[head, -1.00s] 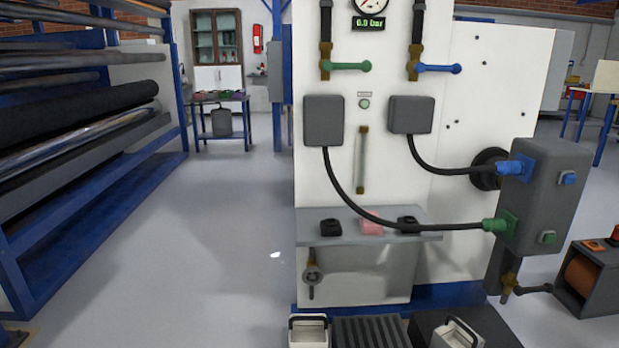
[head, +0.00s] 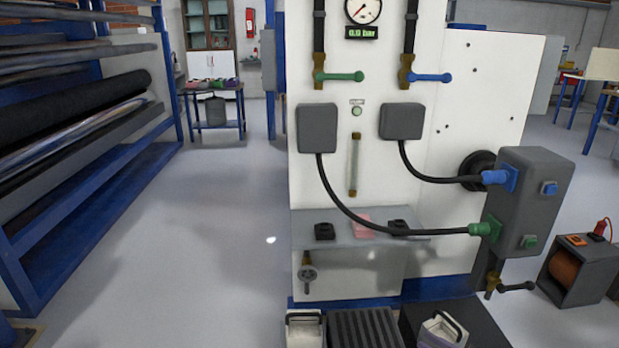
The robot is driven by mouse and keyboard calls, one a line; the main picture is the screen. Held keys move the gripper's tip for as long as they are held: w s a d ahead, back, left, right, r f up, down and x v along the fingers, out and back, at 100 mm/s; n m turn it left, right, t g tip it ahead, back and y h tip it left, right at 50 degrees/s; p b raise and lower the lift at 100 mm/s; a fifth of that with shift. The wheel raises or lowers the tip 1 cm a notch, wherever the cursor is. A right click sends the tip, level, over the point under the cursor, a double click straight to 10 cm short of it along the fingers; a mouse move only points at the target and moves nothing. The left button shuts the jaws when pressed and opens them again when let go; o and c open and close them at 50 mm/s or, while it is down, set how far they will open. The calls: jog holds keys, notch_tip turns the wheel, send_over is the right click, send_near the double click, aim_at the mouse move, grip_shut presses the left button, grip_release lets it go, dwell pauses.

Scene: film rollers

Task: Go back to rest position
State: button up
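My gripper and arm are not in view in the head picture. In front of me stands a white panel (head: 465,75) with a pressure gauge (head: 363,10) and a small green display under it. A green-handled valve (head: 338,77) and a blue-handled valve (head: 432,77) sit on two black pipes, both handles pointing sideways to the right. Black cables run from two grey boxes to a grey connector box (head: 528,200); a green plug (head: 482,229) and a blue plug (head: 497,177) are in it.
Blue racks with film rollers (head: 75,105) stand at the left. A grey shelf (head: 345,237) juts from the panel with small black and pink items. Pale containers (head: 304,330) stand at its foot. An orange reel (head: 563,270) is at right. The left floor aisle is clear.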

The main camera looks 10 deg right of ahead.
jog(key=w+a+r+m+h+p, duration=0.25)
jog(key=w+a+p, duration=0.3)
jog(key=a, duration=0.35)
jog(key=w+a+r+m+h+p, duration=0.1)
jog(key=w+a+r+h+p, duration=0.1)
jog(key=w+a+r+p, duration=0.35)
jog(key=w+a+r+m+h+p, duration=0.1)
jog(key=w+a+m+h+p, duration=0.15)
jog(key=a+p, duration=0.65)
jog(key=s+a+f+m+g+h+p, duration=0.1)
jog(key=s+f+g+h+p, duration=0.15)
jog(key=s+f+g, duration=0.6)
jog(key=s+a+f+m+g+h+p, duration=0.1)
jog(key=s+a+f+m+g+h, duration=0.2)
jog(key=s, duration=1.1)
jog(key=s+a+r+n+g, duration=0.1)
jog(key=s+g, duration=0.3)
jog(key=s, duration=0.5)
jog(key=s+a+r+n+g, duration=0.1)
jog(key=s+g, duration=0.3)
jog(key=s, duration=0.5)
jog(key=shift+r+n+y, duration=0.4)
jog(key=shift+r+y, duration=0.05)
jog(key=shift+r, duration=0.35)
